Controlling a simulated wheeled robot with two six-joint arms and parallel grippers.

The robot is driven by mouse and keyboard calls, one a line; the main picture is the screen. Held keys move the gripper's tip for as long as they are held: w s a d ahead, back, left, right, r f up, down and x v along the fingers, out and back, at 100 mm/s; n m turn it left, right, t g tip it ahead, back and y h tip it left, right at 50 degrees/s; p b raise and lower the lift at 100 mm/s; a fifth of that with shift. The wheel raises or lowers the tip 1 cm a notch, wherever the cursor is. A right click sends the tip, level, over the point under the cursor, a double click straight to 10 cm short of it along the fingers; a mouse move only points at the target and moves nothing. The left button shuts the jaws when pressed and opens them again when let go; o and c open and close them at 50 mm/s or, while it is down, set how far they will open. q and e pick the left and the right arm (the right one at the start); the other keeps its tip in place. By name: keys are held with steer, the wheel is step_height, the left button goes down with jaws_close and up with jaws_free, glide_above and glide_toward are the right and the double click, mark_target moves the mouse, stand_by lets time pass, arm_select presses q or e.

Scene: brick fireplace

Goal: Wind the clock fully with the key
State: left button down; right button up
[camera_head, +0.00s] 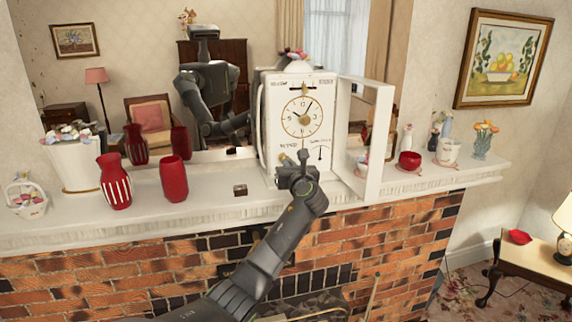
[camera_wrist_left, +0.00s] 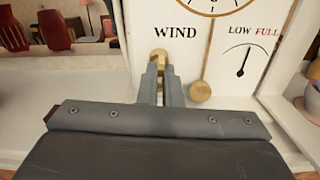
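The white clock (camera_head: 268,130) stands on the mantel with its glass door (camera_head: 379,140) swung open to the right. My left gripper (camera_head: 293,160) is at the lower left of its face. In the left wrist view, the fingers (camera_wrist_left: 163,75) are close together around the brass key (camera_wrist_left: 159,56), just below the word WIND. The fingers hide much of the key, including where it meets the face. The gauge (camera_wrist_left: 244,62) has its needle near upright, between LOW and FULL. The brass pendulum bob (camera_wrist_left: 200,92) hangs right of the fingers. My right gripper is out of view.
Red vases (camera_head: 115,182) and a small brown box (camera_head: 240,190) stand on the mantel (camera_head: 215,205) left of the clock. A red bowl (camera_head: 409,161) and figurines stand right of the door. A mirror behind reflects my body.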

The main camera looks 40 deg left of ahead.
arm_select(q)
steer(key=m, duration=0.4)
steer(key=shift+w+r, duration=0.15)
steer(key=c, duration=1.9)
jaws_free()
steer(key=o, duration=0.4)
steer(key=shift+w+a+f, duration=0.2)
steer(key=shift+w+f, duration=0.1)
steer(key=shift+f, duration=0.15)
steer(key=shift+c, duration=0.2)
steer(key=o, duration=0.5)
steer(key=shift+s+d+r, duration=0.15)
steer(key=shift+s, duration=0.05)
steer(key=shift+w, duration=0.1)
